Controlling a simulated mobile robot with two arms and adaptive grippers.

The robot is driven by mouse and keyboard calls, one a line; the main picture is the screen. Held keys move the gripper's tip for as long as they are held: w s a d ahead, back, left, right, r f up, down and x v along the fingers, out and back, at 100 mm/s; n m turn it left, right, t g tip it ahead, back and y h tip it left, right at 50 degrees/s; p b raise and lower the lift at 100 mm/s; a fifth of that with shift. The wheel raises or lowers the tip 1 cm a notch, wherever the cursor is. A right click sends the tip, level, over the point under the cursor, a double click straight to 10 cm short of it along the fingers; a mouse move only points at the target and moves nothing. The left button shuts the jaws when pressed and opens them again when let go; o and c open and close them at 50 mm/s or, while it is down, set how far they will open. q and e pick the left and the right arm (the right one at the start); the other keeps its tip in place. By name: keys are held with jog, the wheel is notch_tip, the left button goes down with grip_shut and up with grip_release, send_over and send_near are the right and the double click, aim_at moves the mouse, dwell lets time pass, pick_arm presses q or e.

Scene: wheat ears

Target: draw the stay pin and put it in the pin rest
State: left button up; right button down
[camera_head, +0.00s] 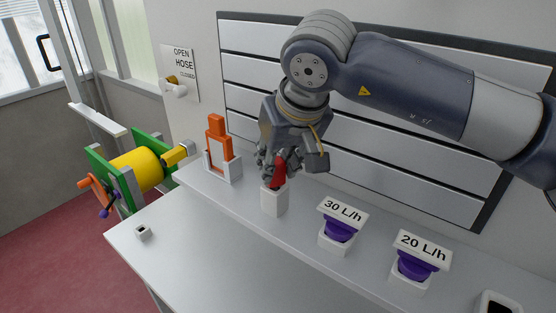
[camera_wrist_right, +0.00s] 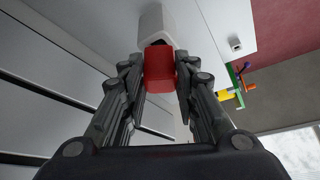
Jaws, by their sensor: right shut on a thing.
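A red block-shaped piece (camera_head: 279,175), which looks like the head of the stay pin, is at the top of a white upright block (camera_head: 273,203) on the shelf. My right gripper (camera_head: 281,166) is shut on this piece from above. In the right wrist view the red piece (camera_wrist_right: 160,70) sits between the two fingers, with the white block (camera_wrist_right: 155,22) just beyond it. How far the pin is in the block is hidden. A small white holder with a dark opening (camera_head: 142,233), possibly the pin rest, stands on the lower table at the left. My left gripper is out of view.
An orange part in a white frame (camera_head: 218,158) stands left of the gripper. Purple pieces under 30 L/h (camera_head: 342,211) and 20 L/h (camera_head: 423,246) labels stand to the right. A yellow drum (camera_head: 137,170) is at far left. The lower table (camera_head: 190,245) is mostly clear.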

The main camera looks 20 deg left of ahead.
jog(key=shift+f+b, duration=0.4)
jog(key=shift+f, duration=0.2)
jog(key=c, duration=1.2)
grip_release()
jog(key=shift+r, duration=0.1)
